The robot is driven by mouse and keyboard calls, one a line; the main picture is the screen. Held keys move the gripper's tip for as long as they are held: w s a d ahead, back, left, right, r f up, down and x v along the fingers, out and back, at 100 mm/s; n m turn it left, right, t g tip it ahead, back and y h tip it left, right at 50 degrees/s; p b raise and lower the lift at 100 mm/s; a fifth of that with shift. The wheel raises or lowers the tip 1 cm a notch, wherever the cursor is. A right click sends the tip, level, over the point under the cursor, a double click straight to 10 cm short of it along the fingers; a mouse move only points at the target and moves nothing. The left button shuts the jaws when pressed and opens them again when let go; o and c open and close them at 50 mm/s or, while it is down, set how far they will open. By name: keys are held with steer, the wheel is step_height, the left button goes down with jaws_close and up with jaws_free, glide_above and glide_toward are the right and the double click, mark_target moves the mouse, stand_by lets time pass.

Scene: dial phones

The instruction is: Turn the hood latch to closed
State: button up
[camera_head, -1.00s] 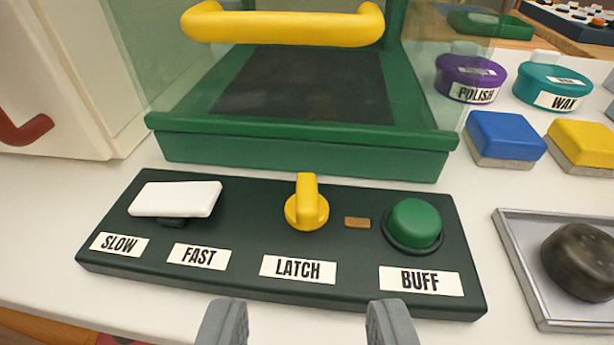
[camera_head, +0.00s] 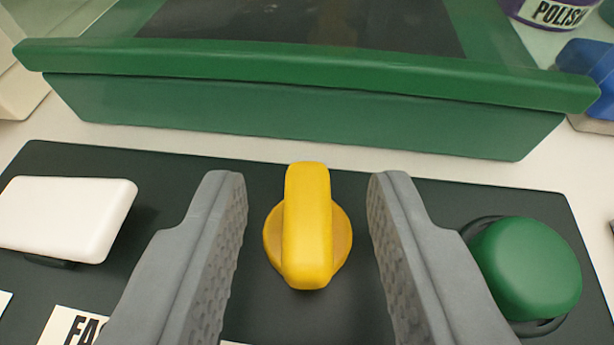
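The hood latch is a yellow knob (camera_head: 307,228) on the dark control panel (camera_head: 160,185). Its raised grip bar points away from me, towards the green machine, so it stands lengthwise in the picture. My gripper (camera_head: 307,195) is open, with one grey finger on each side of the knob. A gap shows between each finger and the knob, so neither touches it in this view. The LATCH label is hidden or out of frame.
A white rocker switch (camera_head: 65,218) lies left of my gripper. A green round button (camera_head: 528,268) is close by the right finger. The green machine base (camera_head: 300,105) rises behind the panel. A blue block (camera_head: 590,75) and purple tin (camera_head: 548,12) stand at the upper right.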

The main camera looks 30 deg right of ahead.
steer(key=shift+w, duration=0.1)
steer(key=shift+c, duration=0.2)
jaws_close()
steer(key=shift+w+m+h, duration=0.1)
steer(key=shift+m+h, duration=0.4)
steer(key=shift+m+g+h, duration=0.3)
steer(key=shift+g+h, duration=0.1)
steer(key=shift+o, duration=0.2)
jaws_free()
steer(key=shift+a, duration=0.15)
